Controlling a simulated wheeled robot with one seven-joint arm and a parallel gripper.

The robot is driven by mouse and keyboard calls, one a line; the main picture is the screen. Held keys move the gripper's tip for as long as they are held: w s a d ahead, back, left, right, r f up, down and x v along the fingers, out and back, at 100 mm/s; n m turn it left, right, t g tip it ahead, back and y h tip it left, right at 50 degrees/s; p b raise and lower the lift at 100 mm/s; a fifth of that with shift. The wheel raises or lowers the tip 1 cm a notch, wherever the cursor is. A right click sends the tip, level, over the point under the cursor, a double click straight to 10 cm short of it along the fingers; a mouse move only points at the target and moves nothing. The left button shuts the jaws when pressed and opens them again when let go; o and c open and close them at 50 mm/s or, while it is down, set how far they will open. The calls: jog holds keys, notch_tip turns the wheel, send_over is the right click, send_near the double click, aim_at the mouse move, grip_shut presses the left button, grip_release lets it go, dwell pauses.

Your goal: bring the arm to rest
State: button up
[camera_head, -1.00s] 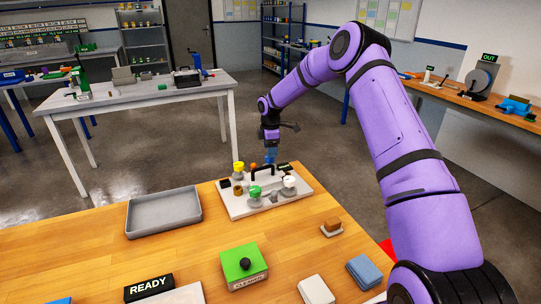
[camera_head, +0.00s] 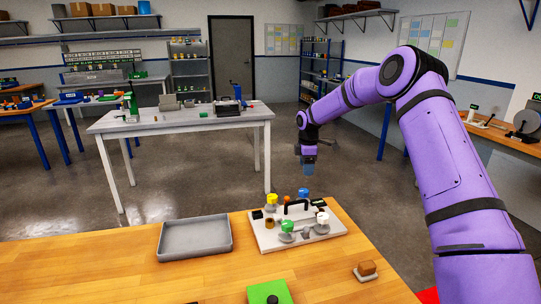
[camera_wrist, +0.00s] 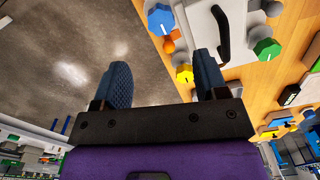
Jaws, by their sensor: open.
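My gripper (camera_head: 309,170) hangs from the raised purple arm, fingers down, above and beyond the far edge of the wooden table in the head view. In the wrist view my gripper (camera_wrist: 165,82) shows two dark blue fingers set wide apart with nothing between them. A white board (camera_head: 262,238) with a black handle and yellow, green, white, blue and orange knobs stands on the table below it. Part of this board (camera_wrist: 192,18) shows at the top of the wrist view. The gripper is apart from the board.
A grey tray (camera_head: 195,238) lies left of the board. A green box (camera_head: 262,294) and a brown-topped block (camera_head: 366,270) are nearer. A white workbench (camera_head: 180,122) stands behind, with bare floor between. A side bench (camera_head: 505,137) is at the right.

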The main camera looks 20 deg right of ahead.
jog(key=s+a+r+m+t+h, duration=0.1)
jog(key=s+a+r+m, duration=0.2)
jog(key=s+r, duration=0.85)
jog(key=s+a+r+m+t+h, duration=0.15)
jog(key=s+r+m, duration=0.25)
jog(key=s+r, duration=0.8)
jog(key=s+a+r+m+t+y, duration=0.1)
jog(key=s+m, duration=0.7)
jog(key=s, duration=2.1)
jog(key=shift+s+a+r+m+t+y, duration=0.2)
jog(key=shift+s+r+m+t+y, duration=0.15)
jog(key=shift+t+y, duration=0.5)
